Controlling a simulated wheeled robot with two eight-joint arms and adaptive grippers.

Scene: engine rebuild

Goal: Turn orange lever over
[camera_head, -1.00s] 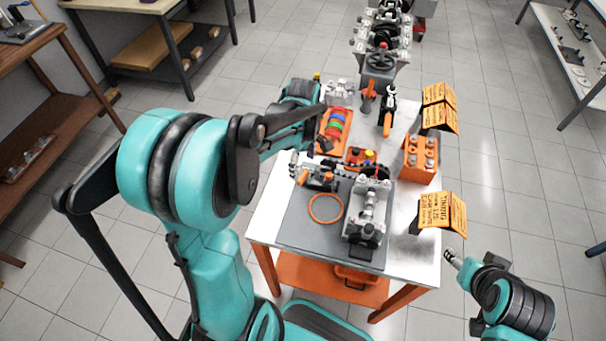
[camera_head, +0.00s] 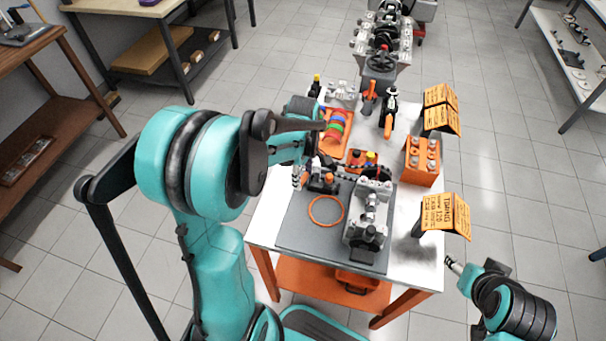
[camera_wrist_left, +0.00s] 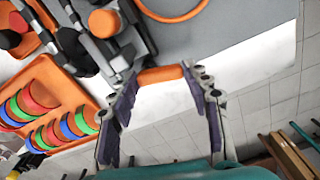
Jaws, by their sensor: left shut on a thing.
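The orange lever (camera_wrist_left: 160,75) shows in the left wrist view as a short orange bar between the fingertips of my left gripper (camera_wrist_left: 165,92), which is shut on it. It lies beside a dark grey fixture (camera_wrist_left: 108,45) with an orange knob. In the head view the left gripper (camera_head: 297,176) is at the left side of that small fixture (camera_head: 323,184), near the mat's left edge; the lever itself is hard to make out there. My right gripper (camera_head: 454,264) is off the table's right front corner; its fingers are too small to judge.
An orange ring (camera_head: 326,223) lies on the grey mat (camera_head: 300,240). A grey shaft assembly (camera_head: 368,215) stands right of it. An orange tray (camera_head: 329,147) of coloured rings is behind. Orange signs (camera_head: 446,216) and an orange block (camera_head: 423,160) line the right side.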

